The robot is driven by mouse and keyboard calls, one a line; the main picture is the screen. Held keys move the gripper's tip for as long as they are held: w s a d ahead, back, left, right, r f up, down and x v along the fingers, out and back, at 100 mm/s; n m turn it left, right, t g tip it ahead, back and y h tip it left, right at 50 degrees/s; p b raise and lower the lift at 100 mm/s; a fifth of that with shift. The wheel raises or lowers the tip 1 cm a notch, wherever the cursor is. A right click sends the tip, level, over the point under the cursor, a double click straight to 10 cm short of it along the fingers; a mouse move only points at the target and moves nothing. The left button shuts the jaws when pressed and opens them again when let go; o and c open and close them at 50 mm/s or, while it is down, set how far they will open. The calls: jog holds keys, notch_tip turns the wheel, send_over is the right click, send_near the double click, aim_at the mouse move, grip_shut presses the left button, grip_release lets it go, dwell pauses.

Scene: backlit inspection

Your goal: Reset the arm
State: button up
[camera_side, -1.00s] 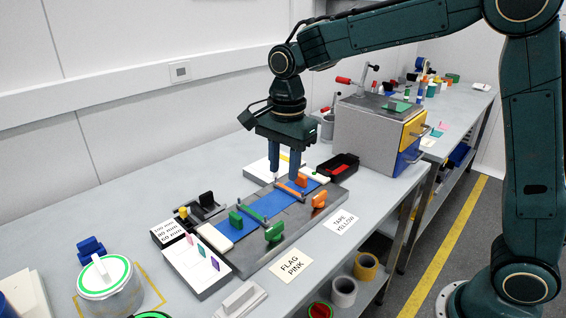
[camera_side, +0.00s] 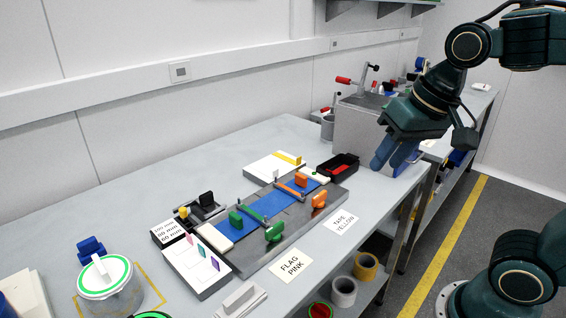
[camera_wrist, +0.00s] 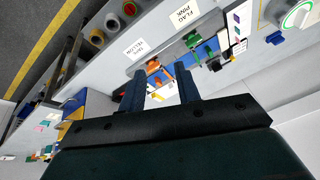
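My gripper (camera_side: 389,167) hangs tilted in front of the grey cabinet, at the right of the bench and above its front edge. In the wrist view its two blue fingers (camera_wrist: 161,78) stand apart with nothing held between them. The dark fixture plate (camera_side: 325,204) with a blue strip (camera_side: 268,206) lies on the bench to the left, well clear of the fingers. Green clamps (camera_side: 275,232) and orange clamps (camera_side: 319,200) stand on the plate.
The grey cabinet (camera_side: 355,138) with a red-handled clamp on top stands close behind my gripper. A black tray (camera_side: 338,168), a white block with yellow flags (camera_side: 274,168) and label cards (camera_side: 290,266) lie around the plate. A lidded jar (camera_side: 104,278) stands at the left.

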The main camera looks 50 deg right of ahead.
jog(key=s+d+f+n+t, duration=0.1)
jog(key=s+f+n, duration=0.1)
jog(key=s+n, duration=0.2)
jog(key=shift+s, duration=0.95)
dwell(0.3)
